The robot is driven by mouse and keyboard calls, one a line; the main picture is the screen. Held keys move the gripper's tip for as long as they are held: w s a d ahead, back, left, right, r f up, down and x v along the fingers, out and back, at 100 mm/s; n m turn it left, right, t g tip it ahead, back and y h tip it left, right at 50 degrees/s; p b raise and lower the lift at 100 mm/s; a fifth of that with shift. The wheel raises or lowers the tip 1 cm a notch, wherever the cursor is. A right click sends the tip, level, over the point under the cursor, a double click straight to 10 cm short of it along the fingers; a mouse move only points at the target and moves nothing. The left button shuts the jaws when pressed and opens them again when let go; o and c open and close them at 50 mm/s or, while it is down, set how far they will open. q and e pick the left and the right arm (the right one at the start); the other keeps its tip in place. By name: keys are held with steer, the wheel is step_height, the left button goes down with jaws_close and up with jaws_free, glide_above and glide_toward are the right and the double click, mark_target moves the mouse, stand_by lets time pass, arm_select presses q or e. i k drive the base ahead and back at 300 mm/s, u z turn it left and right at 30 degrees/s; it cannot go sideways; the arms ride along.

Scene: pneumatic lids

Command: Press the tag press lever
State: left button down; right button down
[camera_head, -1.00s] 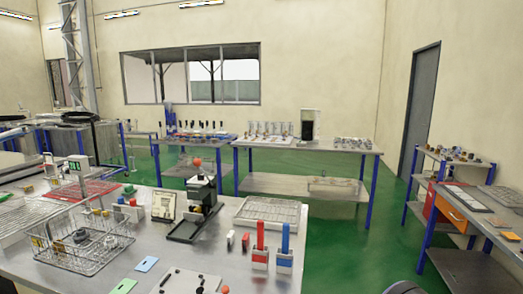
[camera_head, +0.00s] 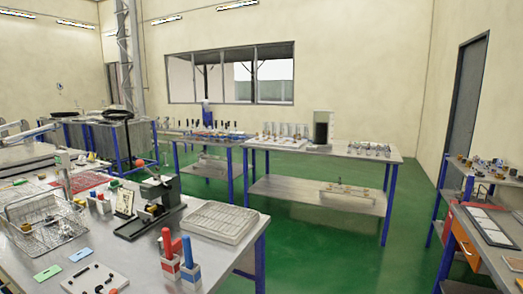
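The tag press (camera_head: 150,212) is a dark green and black device standing on the metal workbench (camera_head: 215,258) at the left. Its lever ends in an orange-red ball (camera_head: 138,163), raised at the upper left of the press. A small card stand (camera_head: 124,203) is just left of the press. Neither of my grippers shows in this view.
A pale tray (camera_head: 218,222) lies right of the press. Red and blue handled tools (camera_head: 177,255) stand in blocks at the front. A wire basket (camera_head: 45,225) is at the left. Green floor (camera_head: 330,250) is clear right of the bench.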

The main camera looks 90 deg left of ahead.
mark_target(139, 162)
steer(key=u, duration=1.9)
steer(key=i, duration=2.65)
steer(key=u, duration=2.15)
